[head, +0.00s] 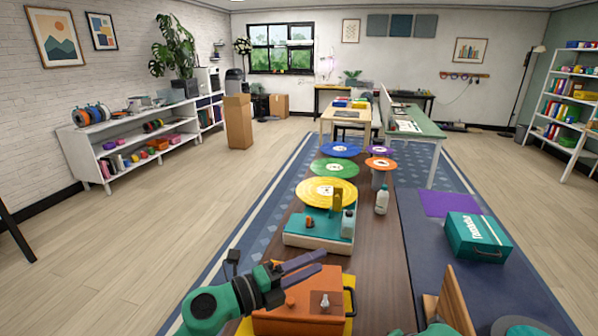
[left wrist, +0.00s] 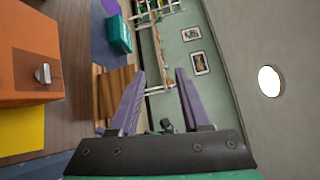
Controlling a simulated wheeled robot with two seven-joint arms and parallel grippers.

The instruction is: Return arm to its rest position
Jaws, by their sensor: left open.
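My left gripper (head: 303,264) comes in from the lower left of the head view, with green arm links and purple fingers. The fingers are apart with nothing between them. They are above and at the left back edge of an orange box (head: 300,304) with a small metal knob on its top. In the left wrist view the two purple fingers (left wrist: 160,95) are spread and empty, and the orange box (left wrist: 25,70) is at the left edge. My right gripper cannot be made out in either view.
The orange box is on a yellow mat (head: 349,284). Behind it stand a teal-and-white device (head: 303,236), a yellow disc (head: 318,190), several other coloured discs and a white bottle (head: 382,200). A teal case (head: 475,238) is on the right. A wooden piece (head: 455,300) stands at the front.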

